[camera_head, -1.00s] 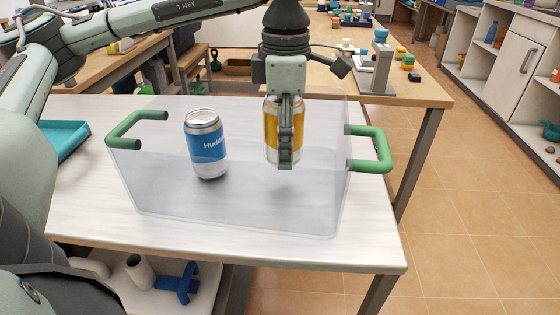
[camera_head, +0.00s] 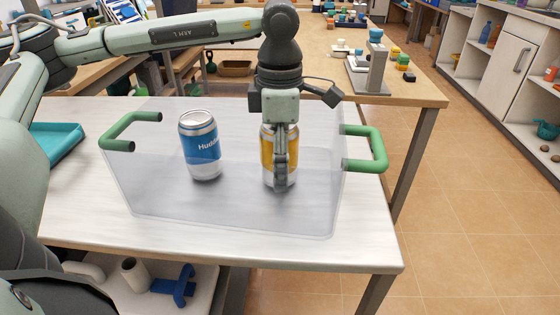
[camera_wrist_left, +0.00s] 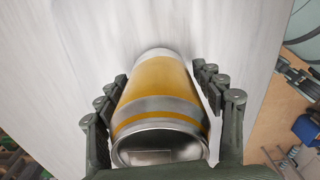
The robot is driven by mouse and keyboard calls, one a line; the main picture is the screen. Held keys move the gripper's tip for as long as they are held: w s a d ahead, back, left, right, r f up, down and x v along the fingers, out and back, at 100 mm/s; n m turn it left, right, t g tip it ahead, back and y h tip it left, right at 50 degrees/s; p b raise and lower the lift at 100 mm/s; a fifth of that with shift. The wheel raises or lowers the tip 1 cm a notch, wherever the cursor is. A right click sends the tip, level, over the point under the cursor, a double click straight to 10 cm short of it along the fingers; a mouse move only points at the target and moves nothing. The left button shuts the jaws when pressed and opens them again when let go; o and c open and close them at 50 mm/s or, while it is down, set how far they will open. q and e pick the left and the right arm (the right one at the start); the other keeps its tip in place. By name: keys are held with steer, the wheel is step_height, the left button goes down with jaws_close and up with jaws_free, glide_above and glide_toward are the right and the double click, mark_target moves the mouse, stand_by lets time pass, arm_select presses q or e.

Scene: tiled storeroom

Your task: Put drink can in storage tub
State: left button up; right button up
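The clear storage tub (camera_head: 235,215) with green handles stands on the pale table. A yellow and silver drink can (camera_head: 266,148) stands upright inside its right half, seemingly on the floor. My left gripper (camera_head: 281,178) points down around this can, one finger in front of it. In the left wrist view the yellow can (camera_wrist_left: 160,90) lies between the two fingers (camera_wrist_left: 161,75), with narrow gaps showing beside it, so the gripper looks open. A blue and silver can (camera_head: 204,148) stands in the tub to the left. My right gripper is not in view.
A teal tray (camera_head: 58,142) lies at the table's left edge. A wooden table behind holds a grey stand (camera_head: 374,68) and small coloured blocks. The tub's green right handle (camera_head: 378,150) is near the gripper. Bare table shows in front.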

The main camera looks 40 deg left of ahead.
arm_select(q)
steer(key=shift+o, duration=0.2)
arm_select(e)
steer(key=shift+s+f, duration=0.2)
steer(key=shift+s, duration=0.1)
arm_select(q)
steer(key=shift+r, duration=0.7)
step_height(320, 180, up, 10)
steer(key=shift+f+p, duration=0.15)
steer(key=shift+p, duration=0.2)
steer(key=shift+r, duration=0.6)
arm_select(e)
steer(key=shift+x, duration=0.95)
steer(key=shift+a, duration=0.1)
